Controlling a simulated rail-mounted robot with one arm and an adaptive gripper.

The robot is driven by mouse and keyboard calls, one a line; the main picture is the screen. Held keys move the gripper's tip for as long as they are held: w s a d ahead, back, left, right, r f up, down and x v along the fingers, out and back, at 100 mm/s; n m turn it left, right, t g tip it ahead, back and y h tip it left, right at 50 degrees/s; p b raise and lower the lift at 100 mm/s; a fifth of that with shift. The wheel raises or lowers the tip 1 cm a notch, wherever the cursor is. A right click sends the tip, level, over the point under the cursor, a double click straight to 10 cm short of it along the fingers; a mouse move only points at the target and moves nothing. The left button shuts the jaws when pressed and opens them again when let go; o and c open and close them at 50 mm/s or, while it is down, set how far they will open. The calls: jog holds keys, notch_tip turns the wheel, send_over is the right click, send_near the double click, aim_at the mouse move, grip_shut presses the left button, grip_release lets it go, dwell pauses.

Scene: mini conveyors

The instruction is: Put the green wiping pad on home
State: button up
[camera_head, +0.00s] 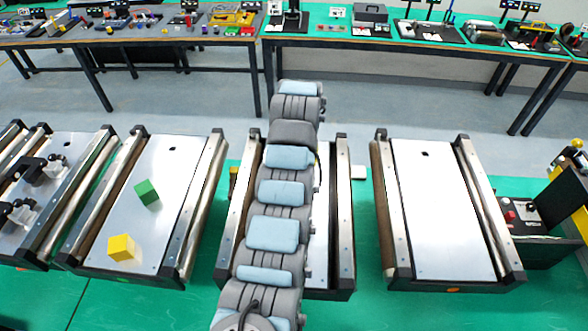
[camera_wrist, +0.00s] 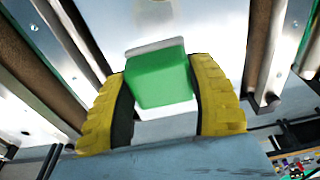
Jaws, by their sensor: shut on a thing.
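The green wiping pad (camera_wrist: 160,84) shows in the wrist view as a green block with a pale grey layer along its far edge. My gripper (camera_wrist: 158,68) has its two yellow fingers closed on the pad's left and right sides. A pale conveyor surface (camera_wrist: 205,22) with rails lies beyond the pad; I cannot tell whether the pad touches it. In the head view my arm covers much of the middle conveyor (camera_head: 343,215), and my gripper and the pad cannot be made out. No spot marked as home can be recognised.
A green cube (camera_head: 146,192) and a yellow cube (camera_head: 121,247) sit on the conveyor (camera_head: 180,160) left of my arm. The right conveyor (camera_head: 440,220) is empty. Tables with equipment (camera_head: 420,44) stand at the back.

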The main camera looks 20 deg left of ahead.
jog(key=shift+w+a+f, duration=0.25)
jog(key=shift+a+f, duration=0.3)
jog(key=shift+f, duration=0.15)
jog(key=shift+w+a+f, duration=0.2)
jog(key=shift+a+f, duration=0.3)
jog(key=shift+f, duration=0.15)
jog(key=shift+p, duration=0.3)
jog(key=shift+w+a+f, duration=0.1)
jog(key=shift+a+f, duration=0.05)
jog(key=shift+f, duration=1.6)
jog(key=shift+f, duration=0.15)
jog(key=o, duration=1.2)
jog(key=shift+c, duration=0.2)
jog(key=shift+r, duration=0.2)
